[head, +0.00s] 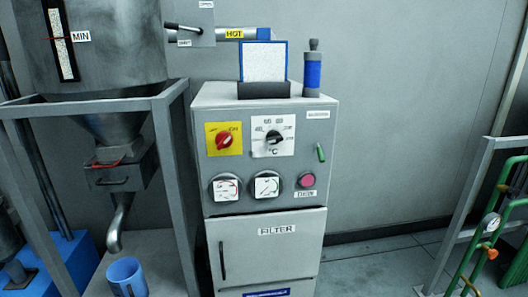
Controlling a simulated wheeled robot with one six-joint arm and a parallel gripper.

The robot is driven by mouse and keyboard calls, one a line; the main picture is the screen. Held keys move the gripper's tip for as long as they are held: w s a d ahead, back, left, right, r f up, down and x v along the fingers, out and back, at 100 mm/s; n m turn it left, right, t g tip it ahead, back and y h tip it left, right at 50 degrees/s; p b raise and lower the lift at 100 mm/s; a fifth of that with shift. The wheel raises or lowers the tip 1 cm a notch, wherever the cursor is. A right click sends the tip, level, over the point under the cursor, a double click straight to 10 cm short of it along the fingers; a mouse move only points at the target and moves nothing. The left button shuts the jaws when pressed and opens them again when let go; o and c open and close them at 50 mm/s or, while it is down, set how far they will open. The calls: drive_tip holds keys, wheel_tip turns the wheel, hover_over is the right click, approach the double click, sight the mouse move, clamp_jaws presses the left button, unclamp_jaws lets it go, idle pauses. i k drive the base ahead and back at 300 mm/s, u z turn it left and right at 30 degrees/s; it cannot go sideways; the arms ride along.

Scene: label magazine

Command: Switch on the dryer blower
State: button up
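The grey dryer cabinet (266,165) stands in the middle of the head view. Its front panel has a red rotary switch (224,139) on a yellow plate, with small labels I cannot read surely. To its right is a white dial plate with a black temperature knob (273,138), marked °C. A small green lever (320,152) sits near the panel's right edge, slightly tilted. Below are two round gauges (225,187) and a round pink-red button (306,180) with a small label under it. My gripper is not in view.
A FILTER door (268,247) with a black handle is below the panel. A steel hopper (115,60) on a grey frame stands left, above a blue cup (127,277). Green pipes (489,240) stand right. Floor between is clear.

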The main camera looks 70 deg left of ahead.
sight(322, 160)
drive_tip(key=u, duration=1.4)
drive_tip(key=i, duration=0.9)
drive_tip(key=u, duration=0.5)
